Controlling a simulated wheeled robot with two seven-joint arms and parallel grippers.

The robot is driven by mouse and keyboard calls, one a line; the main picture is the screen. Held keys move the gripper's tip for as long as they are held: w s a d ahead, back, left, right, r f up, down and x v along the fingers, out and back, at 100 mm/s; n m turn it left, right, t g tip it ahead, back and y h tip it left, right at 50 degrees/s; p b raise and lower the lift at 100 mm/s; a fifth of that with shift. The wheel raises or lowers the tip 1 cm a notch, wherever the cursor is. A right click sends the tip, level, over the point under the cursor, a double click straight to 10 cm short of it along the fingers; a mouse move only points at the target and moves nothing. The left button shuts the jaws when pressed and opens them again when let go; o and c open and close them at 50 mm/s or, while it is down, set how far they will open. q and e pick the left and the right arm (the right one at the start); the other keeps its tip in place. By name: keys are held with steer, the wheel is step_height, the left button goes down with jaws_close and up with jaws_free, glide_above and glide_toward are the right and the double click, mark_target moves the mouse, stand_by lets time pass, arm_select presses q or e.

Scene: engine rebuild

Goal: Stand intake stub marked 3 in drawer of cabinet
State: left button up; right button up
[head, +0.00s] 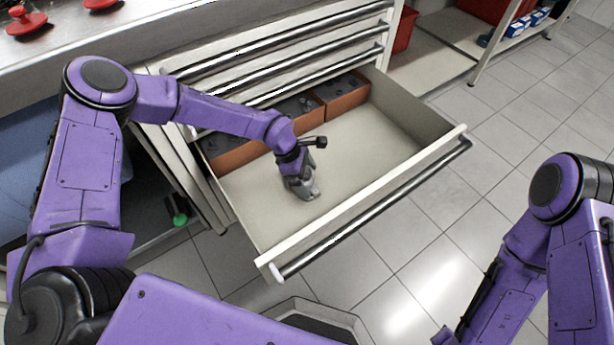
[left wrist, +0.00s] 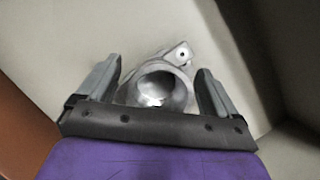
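The intake stub (head: 303,188) is a grey metal piece with a round open bore and a flange with a bolt hole. It stands on the bare floor of the open drawer (head: 365,140), towards the left front. My left gripper (head: 300,180) is right over it. In the left wrist view the stub (left wrist: 160,88) lies between the two spread fingers (left wrist: 158,85), with narrow gaps at its sides. No mark 3 is readable. My right gripper is out of the head view; only its arm shows at the right.
Brown-orange bins (head: 340,96) with dark parts line the drawer's back. The cabinet's closed drawers (head: 290,45) rise behind. The drawer's right half is clear. Its front wall (head: 370,200) and handle (head: 375,212) stand between me and the inside.

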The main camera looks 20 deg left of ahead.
arm_select(q)
steer(key=shift+r, duration=0.1)
steer(key=shift+a+r, duration=0.1)
steer(key=shift+r, duration=0.2)
steer(key=p+v, duration=0.2)
steer(key=v, duration=0.9)
steer(key=shift+r+p, duration=0.3)
steer(key=shift+p, duration=0.05)
